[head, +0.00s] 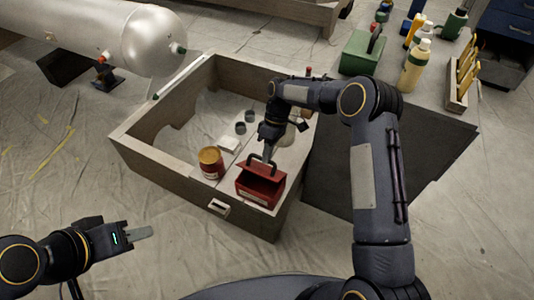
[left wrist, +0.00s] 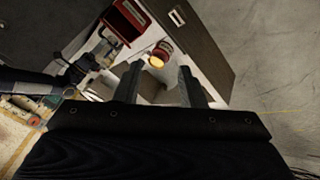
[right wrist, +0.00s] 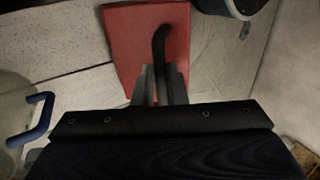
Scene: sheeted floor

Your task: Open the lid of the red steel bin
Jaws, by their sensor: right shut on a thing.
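The red steel bin (head: 257,189) stands in the near end of a wooden frame box. Its red lid (head: 268,168) is tilted up, with a dark gap between it and the bin's front. My right gripper (head: 268,154) is shut on the black lid handle, which shows between its fingers (right wrist: 158,82) against the red lid (right wrist: 127,45) in the right wrist view. The left wrist view also shows the red bin (left wrist: 112,24) with its dark inside. My left gripper (head: 140,233) is open and empty, low at the left, well apart from the bin.
A red can with a yellow top (head: 211,160) stands just left of the bin. Small grey cups (head: 240,127) and a white block (head: 229,144) lie behind it. The wooden box walls (head: 160,166) surround them. Sheeted floor is clear at the front left.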

